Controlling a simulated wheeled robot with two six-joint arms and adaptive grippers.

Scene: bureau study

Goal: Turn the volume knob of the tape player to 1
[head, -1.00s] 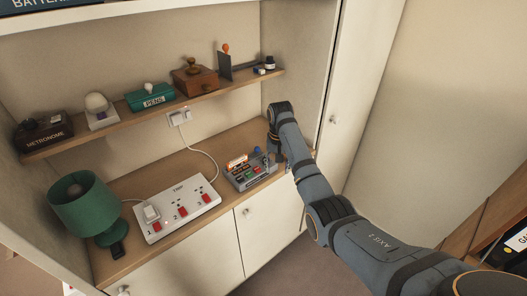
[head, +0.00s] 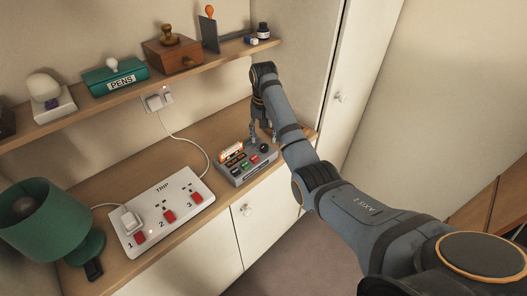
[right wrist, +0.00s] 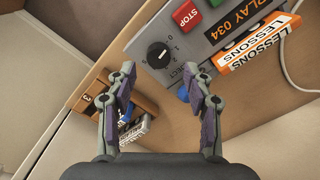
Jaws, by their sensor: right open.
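The grey tape player (head: 240,172) stands on the wooden desk surface, with an orange-labelled cassette on it. Its black round volume knob (head: 264,147) sits at its right end. In the right wrist view the knob (right wrist: 159,55) has a white mark, and small digits including 0 and 1 beside it; I cannot tell exactly which digit the mark meets. My right gripper (right wrist: 160,78) is open and empty, its two fingers spread on either side of the knob's line, apart from it. In the head view the right gripper (head: 263,136) hangs just above and behind the knob. My left gripper is not in view.
A white power strip (head: 155,230) with red switches and a green lamp (head: 45,225) stand to the left. The shelf (head: 130,92) with several items runs above. A white cable (head: 185,140) trails behind the player.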

